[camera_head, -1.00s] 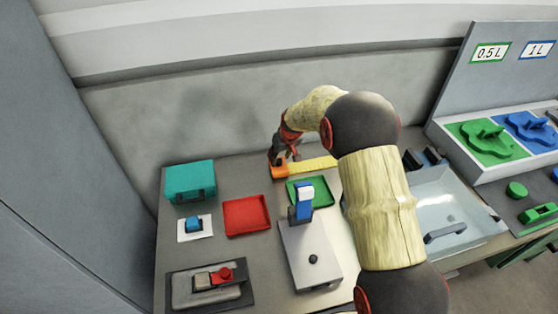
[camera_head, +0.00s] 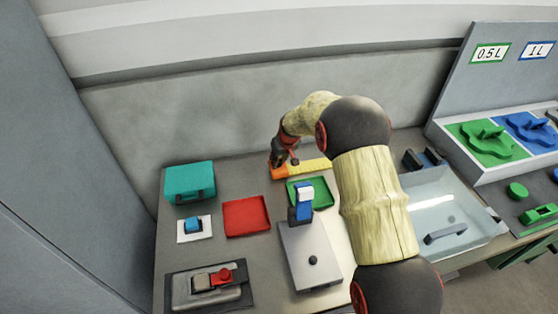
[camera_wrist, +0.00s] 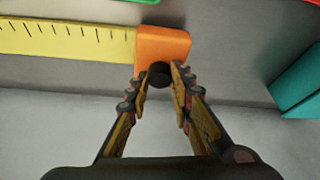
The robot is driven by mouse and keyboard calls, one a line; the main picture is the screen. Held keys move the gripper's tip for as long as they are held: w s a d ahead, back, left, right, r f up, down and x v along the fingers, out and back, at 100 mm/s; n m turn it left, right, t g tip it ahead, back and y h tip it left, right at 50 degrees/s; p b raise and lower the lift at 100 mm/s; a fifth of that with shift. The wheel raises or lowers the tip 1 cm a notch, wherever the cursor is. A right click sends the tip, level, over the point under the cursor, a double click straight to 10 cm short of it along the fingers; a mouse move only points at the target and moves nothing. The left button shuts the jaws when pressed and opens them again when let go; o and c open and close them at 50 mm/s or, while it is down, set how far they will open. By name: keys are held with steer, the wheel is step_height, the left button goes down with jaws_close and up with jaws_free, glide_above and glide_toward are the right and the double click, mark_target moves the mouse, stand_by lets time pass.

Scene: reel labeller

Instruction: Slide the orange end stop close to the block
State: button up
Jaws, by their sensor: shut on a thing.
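The orange end stop (camera_wrist: 164,46) sits at one end of a yellow ruled strip (camera_wrist: 70,40) in the wrist view. In the head view, the end stop (camera_head: 278,173) is at the left end of the strip (camera_head: 316,165), partly behind my gripper (camera_head: 278,160). A dark round knob (camera_wrist: 160,75) is at the end stop's near edge. My gripper (camera_wrist: 159,80) has its two fingertips on either side of this knob and is shut on it. I cannot make out a separate block on the strip; my arm covers the area to its right.
A green tray (camera_head: 322,190), a red tray (camera_head: 246,228) and a grey device with a blue top (camera_head: 310,255) stand in front of the strip. A teal box (camera_head: 190,182) is to the left. A clear bin (camera_head: 440,205) is right of my arm.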

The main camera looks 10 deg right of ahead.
jaws_close()
steer(key=shift+d, duration=0.1)
stand_by(0.3)
steer(key=d+b, duration=0.4)
steer(key=d, duration=2.9)
steer(key=shift+d, duration=0.25)
steer(key=o, duration=0.7)
jaws_free()
steer(key=shift+c, duration=0.2)
steer(key=v, duration=1.2)
